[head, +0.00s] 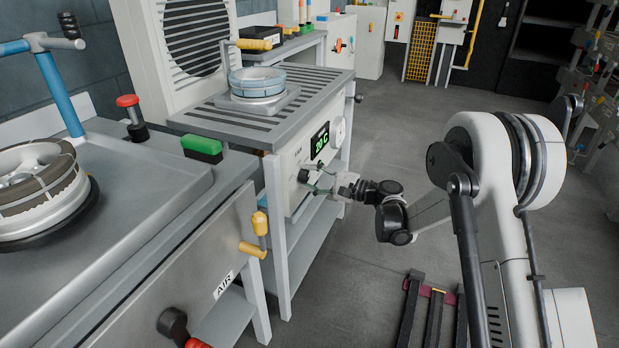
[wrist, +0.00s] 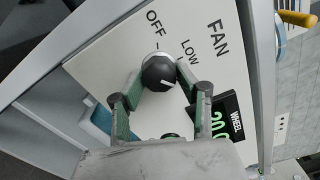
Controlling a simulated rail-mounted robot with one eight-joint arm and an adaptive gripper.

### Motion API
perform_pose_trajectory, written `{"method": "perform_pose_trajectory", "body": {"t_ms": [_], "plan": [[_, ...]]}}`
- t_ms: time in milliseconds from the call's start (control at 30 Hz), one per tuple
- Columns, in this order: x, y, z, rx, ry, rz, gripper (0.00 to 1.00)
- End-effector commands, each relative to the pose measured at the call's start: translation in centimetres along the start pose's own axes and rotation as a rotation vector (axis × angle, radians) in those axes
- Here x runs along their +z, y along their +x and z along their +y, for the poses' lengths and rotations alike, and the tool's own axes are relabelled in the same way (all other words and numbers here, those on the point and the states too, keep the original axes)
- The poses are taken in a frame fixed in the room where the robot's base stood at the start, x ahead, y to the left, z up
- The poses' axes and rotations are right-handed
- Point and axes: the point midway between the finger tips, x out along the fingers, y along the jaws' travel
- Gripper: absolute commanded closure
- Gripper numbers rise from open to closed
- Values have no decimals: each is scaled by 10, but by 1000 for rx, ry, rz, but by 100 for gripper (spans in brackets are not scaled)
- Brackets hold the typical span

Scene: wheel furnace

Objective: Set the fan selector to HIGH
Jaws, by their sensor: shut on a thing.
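The fan selector is a round black knob (wrist: 158,72) on a white panel marked FAN, with OFF and LOW printed around it. A white mark on the knob points toward the lower right in the wrist view, away from OFF. The HIGH label cannot be read; a finger covers part of the dial. My gripper (wrist: 157,76) has its two green-padded fingers shut on the knob, one on each side. In the head view my gripper (head: 317,186) reaches the front panel of the middle bench, and the knob (head: 303,176) shows small there.
A green digital display (head: 320,140) is beside the knob, with a white round dial (head: 340,132) to its right. A wheel (head: 257,80) sits on the slatted bench top. A yellow-handled lever (head: 256,235) sticks out from the nearer bench.

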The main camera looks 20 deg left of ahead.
Motion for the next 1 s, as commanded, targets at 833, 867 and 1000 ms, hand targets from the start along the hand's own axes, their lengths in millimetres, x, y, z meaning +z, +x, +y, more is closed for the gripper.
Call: {"method": "perform_pose_trajectory", "body": {"t_ms": [833, 867, 1000], "plan": [[0, 0, 1, 1, 222, -1, 93], [0, 0, 1, 1, 221, -1, 93], [0, 0, 1, 1, 221, 0, 62]]}}
